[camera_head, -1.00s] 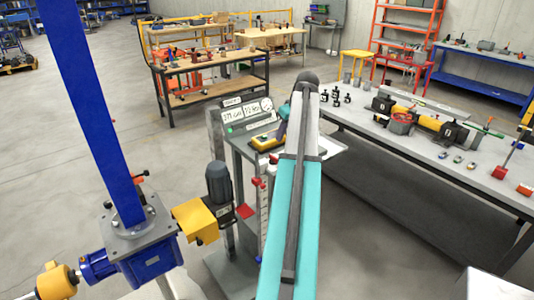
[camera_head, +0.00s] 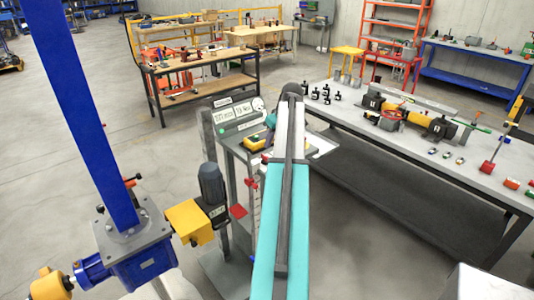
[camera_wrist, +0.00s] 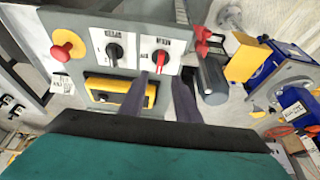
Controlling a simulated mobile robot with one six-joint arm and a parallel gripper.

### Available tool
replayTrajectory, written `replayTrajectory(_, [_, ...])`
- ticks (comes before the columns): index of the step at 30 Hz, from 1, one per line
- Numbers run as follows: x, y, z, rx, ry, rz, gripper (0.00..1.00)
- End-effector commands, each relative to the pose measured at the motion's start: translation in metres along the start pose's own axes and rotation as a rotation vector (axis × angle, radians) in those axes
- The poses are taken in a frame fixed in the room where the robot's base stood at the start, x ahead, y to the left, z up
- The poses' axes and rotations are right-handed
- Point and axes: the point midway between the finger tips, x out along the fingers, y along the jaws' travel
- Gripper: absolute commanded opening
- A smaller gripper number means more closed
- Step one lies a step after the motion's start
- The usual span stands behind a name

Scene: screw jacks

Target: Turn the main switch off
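In the wrist view a grey control panel (camera_wrist: 84,35) carries a red mushroom button (camera_wrist: 62,50) on yellow, a black rotary knob (camera_wrist: 115,50) on a white plate, and a red rotary switch (camera_wrist: 160,58) on another white plate. The plate labels are too small to read, so I cannot confirm which is the main switch. My gripper (camera_wrist: 158,84) is open and empty; its two dark fingers point at the panel, with the red switch ahead between the tips. I cannot tell whether they touch it. In the head view my arm hides the gripper and these controls.
The console (camera_head: 238,112) stands beside a grey workbench (camera_head: 400,153) with parts on it. A screw jack (camera_head: 145,262) with a blue column and a grey motor (camera_head: 211,184) stand at left. In the wrist view, red handles (camera_wrist: 203,42) are close right of the panel.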

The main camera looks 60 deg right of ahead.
Motion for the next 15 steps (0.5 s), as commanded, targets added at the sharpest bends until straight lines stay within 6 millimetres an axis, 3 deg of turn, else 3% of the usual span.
replayTrajectory(15, [0.052, -0.001, -0.001, -0.001, -0.001, -0.001, 0.3])
